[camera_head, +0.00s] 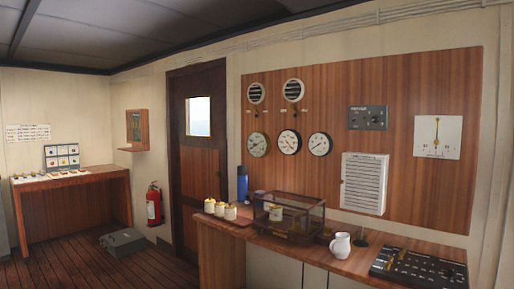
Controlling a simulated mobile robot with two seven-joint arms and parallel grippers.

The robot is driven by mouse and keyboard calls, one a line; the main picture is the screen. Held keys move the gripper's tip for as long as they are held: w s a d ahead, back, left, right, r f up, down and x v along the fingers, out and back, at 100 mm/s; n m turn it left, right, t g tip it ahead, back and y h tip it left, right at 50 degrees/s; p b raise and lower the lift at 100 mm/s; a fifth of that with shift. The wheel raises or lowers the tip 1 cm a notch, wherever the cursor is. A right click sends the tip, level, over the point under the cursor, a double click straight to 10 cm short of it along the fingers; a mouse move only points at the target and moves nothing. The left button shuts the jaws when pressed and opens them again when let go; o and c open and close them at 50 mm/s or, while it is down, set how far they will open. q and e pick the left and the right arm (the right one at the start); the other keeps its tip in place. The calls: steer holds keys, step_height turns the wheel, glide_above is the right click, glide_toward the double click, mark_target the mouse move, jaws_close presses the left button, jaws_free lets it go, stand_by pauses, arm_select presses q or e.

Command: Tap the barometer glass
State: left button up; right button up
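Three round dials hang in a row on the wooden wall panel: a left dial (258,145) with a greenish face, a middle dial (290,143) and a right dial (320,144) with white faces. Their faces are too small to read, so I cannot tell which one is the barometer. Nothing stands in front of their faces. Neither of my grippers is in view.
Below the panel runs a wooden counter (330,262). It bears a glass case (288,214), a blue flask (242,183), several yellow-and-white jars, a white jug (341,246) and a black console (418,269). A grey box (122,242) lies on the floor at left.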

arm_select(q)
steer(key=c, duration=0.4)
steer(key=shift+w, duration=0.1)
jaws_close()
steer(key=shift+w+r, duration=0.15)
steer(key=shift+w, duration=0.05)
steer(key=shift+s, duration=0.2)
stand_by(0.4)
